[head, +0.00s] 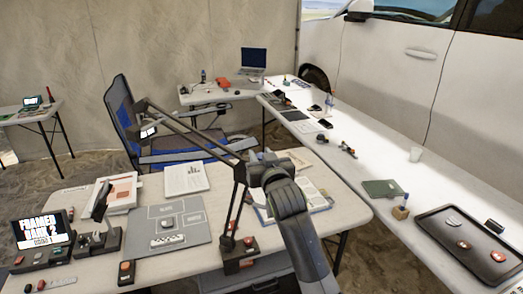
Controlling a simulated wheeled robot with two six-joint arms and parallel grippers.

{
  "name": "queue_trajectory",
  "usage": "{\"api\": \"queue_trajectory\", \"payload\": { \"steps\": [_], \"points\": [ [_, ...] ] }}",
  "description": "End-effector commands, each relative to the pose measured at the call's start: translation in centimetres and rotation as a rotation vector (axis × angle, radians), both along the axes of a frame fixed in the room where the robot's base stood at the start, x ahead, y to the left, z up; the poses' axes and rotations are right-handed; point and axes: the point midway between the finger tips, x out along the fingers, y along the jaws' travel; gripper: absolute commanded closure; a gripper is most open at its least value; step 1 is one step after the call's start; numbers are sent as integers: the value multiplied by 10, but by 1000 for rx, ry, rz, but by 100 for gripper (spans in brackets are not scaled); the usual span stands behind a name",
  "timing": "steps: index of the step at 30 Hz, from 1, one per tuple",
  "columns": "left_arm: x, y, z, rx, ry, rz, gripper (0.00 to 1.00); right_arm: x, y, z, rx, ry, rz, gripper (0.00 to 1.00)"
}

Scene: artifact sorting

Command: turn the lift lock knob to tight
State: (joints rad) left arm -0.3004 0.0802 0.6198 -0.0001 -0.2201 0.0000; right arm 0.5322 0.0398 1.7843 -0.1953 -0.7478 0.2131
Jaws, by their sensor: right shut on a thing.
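A dark stand (238,200) rises from a base (238,258) at the front edge of the near table, with a long jointed arm (185,130) reaching up and left from its top. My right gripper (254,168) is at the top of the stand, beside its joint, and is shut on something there. The lift lock knob is not clearly visible; my gripper covers that spot, so I cannot tell its turn position. The thing in the jaws looks like part of the stand's upper joint. My left gripper is not in view.
The near table holds a grey mat (165,225), papers (187,178), an open book (305,200) and a small screen (42,228). A blue chair (122,105) stands behind. A long white table (365,165) on the right holds a dark tray (480,262).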

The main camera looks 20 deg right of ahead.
Motion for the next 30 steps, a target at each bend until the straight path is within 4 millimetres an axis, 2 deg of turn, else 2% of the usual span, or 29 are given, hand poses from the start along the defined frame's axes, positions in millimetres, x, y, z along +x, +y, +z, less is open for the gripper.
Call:
{"api": "queue_trajectory", "payload": {
  "steps": [5,11,30],
  "points": [
    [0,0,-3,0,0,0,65,0,2,-1,5,-1,-123,93],
    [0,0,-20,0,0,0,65,1,2,-4,4,-2,-267,93],
    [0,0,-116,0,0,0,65,1,1,-6,-2,-4,-831,93]
  ]
}}
